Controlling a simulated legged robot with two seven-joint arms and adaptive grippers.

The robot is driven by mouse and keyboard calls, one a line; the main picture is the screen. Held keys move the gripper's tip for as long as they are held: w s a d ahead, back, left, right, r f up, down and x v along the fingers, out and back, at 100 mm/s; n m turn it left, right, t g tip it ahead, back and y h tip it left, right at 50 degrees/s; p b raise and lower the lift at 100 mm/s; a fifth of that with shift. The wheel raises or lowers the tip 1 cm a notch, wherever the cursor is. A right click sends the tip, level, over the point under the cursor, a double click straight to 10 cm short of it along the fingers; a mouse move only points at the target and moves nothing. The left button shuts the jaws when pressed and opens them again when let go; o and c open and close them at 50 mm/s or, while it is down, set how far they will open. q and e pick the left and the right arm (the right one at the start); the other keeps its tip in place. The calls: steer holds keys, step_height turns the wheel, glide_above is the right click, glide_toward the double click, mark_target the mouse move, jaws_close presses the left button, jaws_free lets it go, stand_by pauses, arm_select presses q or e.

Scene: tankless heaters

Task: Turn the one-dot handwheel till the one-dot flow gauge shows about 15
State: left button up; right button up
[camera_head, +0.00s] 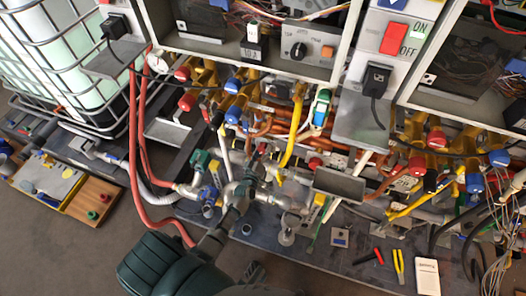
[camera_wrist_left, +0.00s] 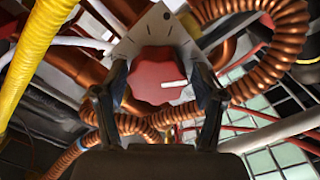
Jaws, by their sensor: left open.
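In the left wrist view, a red lobed handwheel (camera_wrist_left: 150,74) with a white mark sits in front of a pale triangular plate (camera_wrist_left: 178,33) that carries one dark dot. My left gripper (camera_wrist_left: 159,84) is open, with one finger on each side of the handwheel; I cannot tell whether they touch it. In the head view my left gripper (camera_head: 256,168) reaches up among the pipes, and the handwheel is hidden or too small to make out there. A round white gauge (camera_head: 157,63) shows at upper left; its reading and dot marking are unreadable. My right gripper is out of view.
Ribbed copper hose (camera_wrist_left: 285,22) and a yellow hose (camera_wrist_left: 38,45) crowd the handwheel. Red hoses (camera_head: 134,150) run down the left in the head view. A screwdriver (camera_head: 369,257), pliers (camera_head: 399,266) and a white box (camera_head: 427,276) lie at lower right.

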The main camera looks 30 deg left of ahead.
arm_select(q)
steer(key=v, duration=1.2)
steer(key=shift+f, duration=0.15)
steer(key=s+d+f+m+g+h+p, duration=0.25)
steer(key=s+d+f+m+g, duration=0.2)
steer(key=f, duration=0.35)
steer(key=s+d+f+m+g+h+p, duration=0.1)
steer(key=s+d+f+m+g+h, duration=0.25)
steer(key=s+d+f, duration=0.35)
steer(key=s+f+m+g+p, duration=0.1)
steer(key=s+f+m+g, duration=0.2)
steer(key=s, duration=0.5)
steer(key=s+f+m+g+y, duration=0.1)
steer(key=s+f+m+g, duration=0.2)
steer(key=s+f, duration=0.3)
steer(key=s+g, duration=0.1)
steer(key=s, duration=0.2)
steer(key=shift+f+g+p, duration=0.3)
steer(key=shift+g+p, duration=0.1)
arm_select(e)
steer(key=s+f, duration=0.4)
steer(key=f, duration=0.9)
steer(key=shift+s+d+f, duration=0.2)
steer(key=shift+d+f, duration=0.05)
